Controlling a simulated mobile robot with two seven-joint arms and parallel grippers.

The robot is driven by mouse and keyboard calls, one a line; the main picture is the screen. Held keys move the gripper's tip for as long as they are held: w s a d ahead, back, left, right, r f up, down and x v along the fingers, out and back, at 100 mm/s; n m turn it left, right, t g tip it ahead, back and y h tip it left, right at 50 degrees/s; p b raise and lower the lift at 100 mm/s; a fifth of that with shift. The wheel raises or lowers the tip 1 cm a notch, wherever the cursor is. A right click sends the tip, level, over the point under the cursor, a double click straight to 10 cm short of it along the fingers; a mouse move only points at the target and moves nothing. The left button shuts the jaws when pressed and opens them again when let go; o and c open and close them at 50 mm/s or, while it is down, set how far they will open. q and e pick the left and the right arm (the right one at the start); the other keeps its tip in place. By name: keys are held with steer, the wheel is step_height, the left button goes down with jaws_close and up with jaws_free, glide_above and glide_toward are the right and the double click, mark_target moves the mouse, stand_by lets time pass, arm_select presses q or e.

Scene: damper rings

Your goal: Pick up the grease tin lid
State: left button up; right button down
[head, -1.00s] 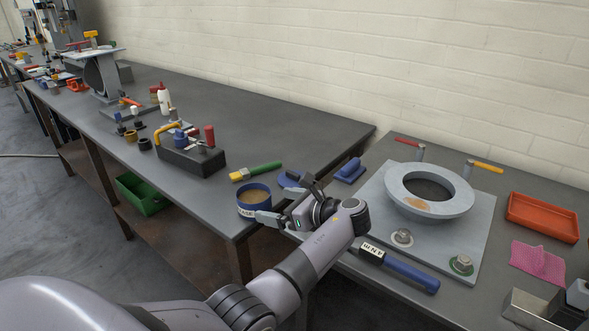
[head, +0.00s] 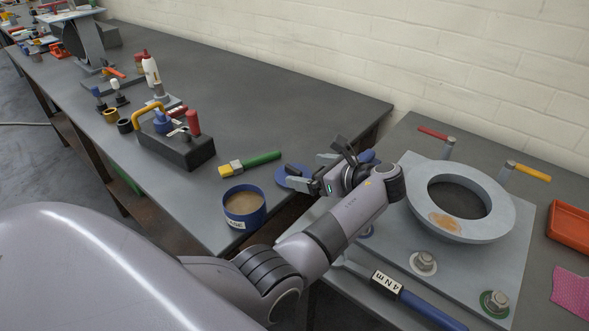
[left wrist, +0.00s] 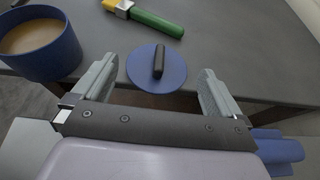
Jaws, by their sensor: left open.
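The grease tin lid is a flat blue disc with a black bar handle; in the left wrist view the lid (left wrist: 172,76) lies on the dark bench between my two spread fingers, a little beyond them. In the head view the lid (head: 291,178) is partly hidden by my left gripper (head: 310,172), which is open and empty beside it. The open blue grease tin (head: 244,207), full of tan grease, stands left of the lid; it also shows in the left wrist view (left wrist: 39,44). My right gripper does not show clearly.
A green-handled brush (head: 250,164) lies behind the tin. A black tool block (head: 176,146) stands farther left. A grey plate (head: 400,246) with a large ring (head: 458,201) and a torque wrench (head: 402,292) occupy the right bench.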

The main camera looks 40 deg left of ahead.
mark_target(297, 171)
arm_select(q)
steer(key=x, duration=0.6)
steer(key=shift+a+f, duration=0.1)
steer(key=shift+f, duration=0.05)
steer(key=c, duration=0.8)
steer(key=shift+f, duration=0.1)
steer(key=shift+s, duration=0.1)
